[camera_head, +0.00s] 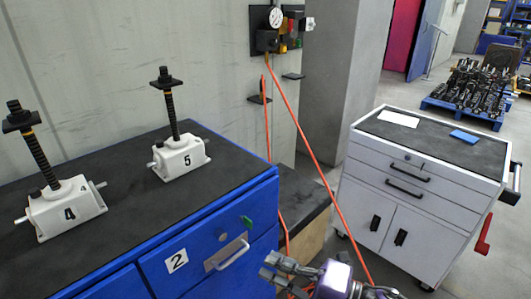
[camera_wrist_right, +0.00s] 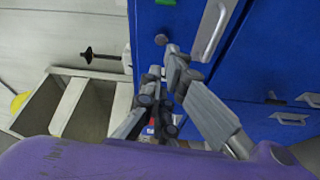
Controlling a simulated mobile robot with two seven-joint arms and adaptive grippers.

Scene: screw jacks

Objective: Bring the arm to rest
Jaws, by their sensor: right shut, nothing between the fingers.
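My right gripper (camera_head: 277,268) is at the bottom centre of the head view, in front of the blue cabinet's drawer side. Its fingers are shut with nothing between them; they also show in the right wrist view (camera_wrist_right: 163,72), in front of the blue drawer fronts. I cannot tell from these frames whether it touches the cabinet. My left gripper is in neither view. Two white screw jacks with dark threaded spindles stand upright on the cabinet top: jack 4 (camera_head: 66,209) at the left and jack 5 (camera_head: 180,157) farther right.
The blue cabinet (camera_head: 215,190) has a drawer labelled 2 with a metal handle (camera_head: 232,255). A white tool trolley (camera_head: 415,190) stands at the right. Orange hoses (camera_head: 303,135) hang from a wall-mounted gauge unit (camera_head: 275,20). Floor shows between cabinet and trolley.

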